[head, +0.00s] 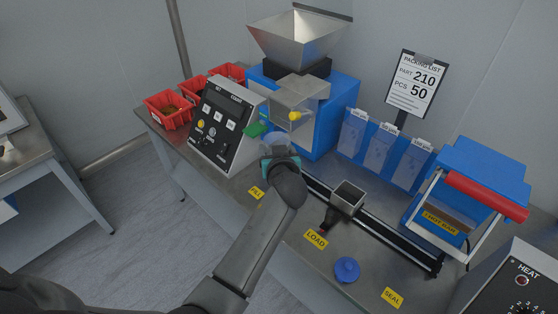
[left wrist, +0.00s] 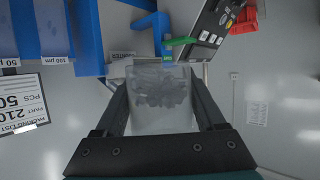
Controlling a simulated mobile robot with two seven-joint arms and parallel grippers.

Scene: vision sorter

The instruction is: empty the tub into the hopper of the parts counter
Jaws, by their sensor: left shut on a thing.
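Three red tubs stand at the back left of the bench: the nearest tub (head: 174,121) holds small brownish parts, with a second tub (head: 187,92) and a third tub (head: 232,70) behind. The parts counter (head: 347,97) is a blue machine with an open steel hopper (head: 285,45) on top; the hopper's inside is mostly hidden. My left gripper (head: 280,155) is in front of the counter, below the hopper. It is shut on a translucent bag-like container (left wrist: 160,118) with dark grey pieces inside. My right gripper is not in view.
A control box (head: 222,125) stands left of my gripper. A green flap (head: 255,130) and yellow knob (head: 295,116) are close by. To the right are a bag rack (head: 347,150), a rail with a square steel funnel (head: 348,195), a blue knob (head: 346,269) and a sealer (head: 485,170).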

